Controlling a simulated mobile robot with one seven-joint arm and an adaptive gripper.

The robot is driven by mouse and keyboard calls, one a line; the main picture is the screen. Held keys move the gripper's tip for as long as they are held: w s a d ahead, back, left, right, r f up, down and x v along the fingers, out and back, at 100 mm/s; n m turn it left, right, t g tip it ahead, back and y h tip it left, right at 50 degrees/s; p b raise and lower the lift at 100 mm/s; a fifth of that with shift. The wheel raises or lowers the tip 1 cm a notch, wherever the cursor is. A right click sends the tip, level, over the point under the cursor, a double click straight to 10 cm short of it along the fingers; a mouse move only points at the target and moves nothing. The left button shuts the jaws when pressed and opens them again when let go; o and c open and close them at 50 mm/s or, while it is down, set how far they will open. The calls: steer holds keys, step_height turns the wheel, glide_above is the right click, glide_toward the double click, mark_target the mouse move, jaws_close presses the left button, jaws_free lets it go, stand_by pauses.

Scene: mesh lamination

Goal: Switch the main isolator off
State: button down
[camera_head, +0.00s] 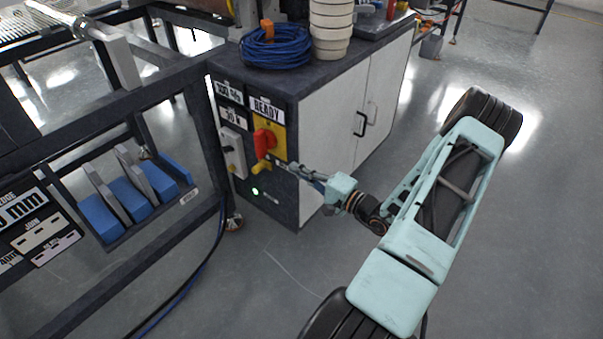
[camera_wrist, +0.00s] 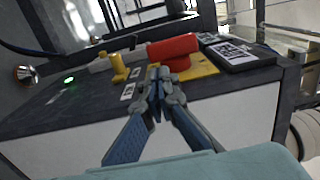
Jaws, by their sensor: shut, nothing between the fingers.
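The main isolator is a red rotary handle (camera_head: 264,141) on a yellow plate (camera_head: 279,140), on the dark end panel of a cabinet, below a READY sign (camera_head: 267,110). The red handle (camera_wrist: 173,47) also shows in the wrist view, lying across the yellow plate. My gripper (camera_head: 292,167) is shut and empty, just right of and below the plate. In the wrist view its closed fingertips (camera_wrist: 157,74) point toward the handle and overlap its lower edge. I cannot tell whether they touch it. A small yellow lever (camera_head: 262,165) sits below the handle.
A green lamp (camera_head: 255,191) glows low on the panel. A grey switch box (camera_head: 233,151) is left of the isolator. Blue cable (camera_head: 275,50) and stacked cups (camera_head: 331,30) stand on the cabinet top. A dark frame (camera_head: 150,100) stands close on the left; the floor at right is clear.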

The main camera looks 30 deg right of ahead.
mark_target(265, 152)
steer(key=b+x, duration=0.2)
steer(key=x, duration=0.7)
steer(key=shift+w+a, duration=0.15)
steer(key=shift+w, duration=0.15)
steer(key=shift+s, duration=0.1)
